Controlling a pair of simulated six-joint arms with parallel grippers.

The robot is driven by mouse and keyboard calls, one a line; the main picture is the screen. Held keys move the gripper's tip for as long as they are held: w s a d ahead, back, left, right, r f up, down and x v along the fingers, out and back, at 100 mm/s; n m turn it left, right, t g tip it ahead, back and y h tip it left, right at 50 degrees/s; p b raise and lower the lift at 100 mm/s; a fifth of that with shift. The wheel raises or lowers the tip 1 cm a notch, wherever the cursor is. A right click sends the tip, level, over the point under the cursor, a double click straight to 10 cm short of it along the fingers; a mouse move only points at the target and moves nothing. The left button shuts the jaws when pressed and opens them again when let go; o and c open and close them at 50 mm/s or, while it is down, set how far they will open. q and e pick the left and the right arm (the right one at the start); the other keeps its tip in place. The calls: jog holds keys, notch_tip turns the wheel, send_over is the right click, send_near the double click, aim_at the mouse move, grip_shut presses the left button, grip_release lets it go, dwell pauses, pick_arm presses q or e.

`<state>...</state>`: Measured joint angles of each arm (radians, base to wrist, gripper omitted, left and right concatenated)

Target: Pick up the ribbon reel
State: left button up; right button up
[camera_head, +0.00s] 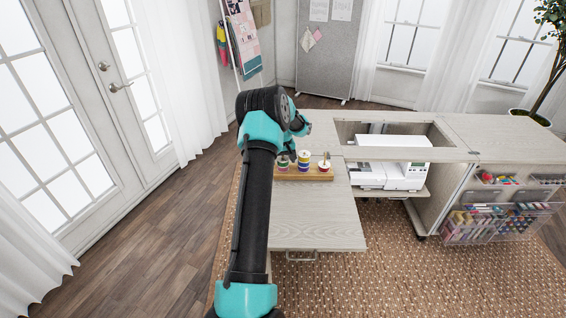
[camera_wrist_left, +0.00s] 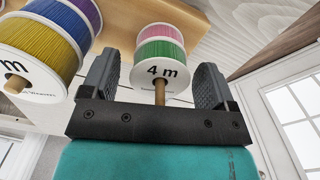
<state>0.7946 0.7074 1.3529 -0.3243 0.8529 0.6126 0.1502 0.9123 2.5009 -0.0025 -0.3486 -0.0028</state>
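Ribbon reels stand on pegs on a wooden holder (camera_head: 290,175) on the cabinet's left leaf. A pink and green reel (camera_wrist_left: 160,52) marked "4 m" is between the fingers of my left gripper (camera_wrist_left: 157,85) in the left wrist view, with gaps showing on both sides. The gripper is open and its fingers do not appear to touch it. In the head view my left arm reaches the holder's left end, beside the green-banded reel (camera_head: 283,163). A yellow and blue reel (camera_head: 304,160) stands next to it; it also shows in the left wrist view (camera_wrist_left: 42,48). My right gripper is not in view.
A red and white reel (camera_head: 323,167) stands at the holder's right end. A white sewing machine (camera_head: 405,176) sits in the cabinet opening to the right. Clear bins of thread (camera_head: 490,222) hang at the far right. The leaf's front part (camera_head: 320,225) is bare.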

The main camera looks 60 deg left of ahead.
pick_arm(q)
jog(key=c, duration=0.9)
jog(key=shift+o, duration=0.2)
jog(key=shift+r, duration=0.1)
notch_tip(320, 180, up, 10)
jog(key=shift+f, duration=0.1)
dwell(0.3)
jog(key=w+d+r, duration=0.1)
jog(key=w+d, duration=0.2)
jog(key=w, duration=0.2)
jog(key=w+d+r, duration=0.1)
jog(key=w+d, duration=0.2)
jog(key=w, duration=0.2)
jog(key=w+d+r, duration=0.1)
jog(key=w+d, duration=0.2)
jog(key=w, duration=0.2)
jog(key=shift+d+r, duration=0.3)
jog(key=shift+d, duration=0.1)
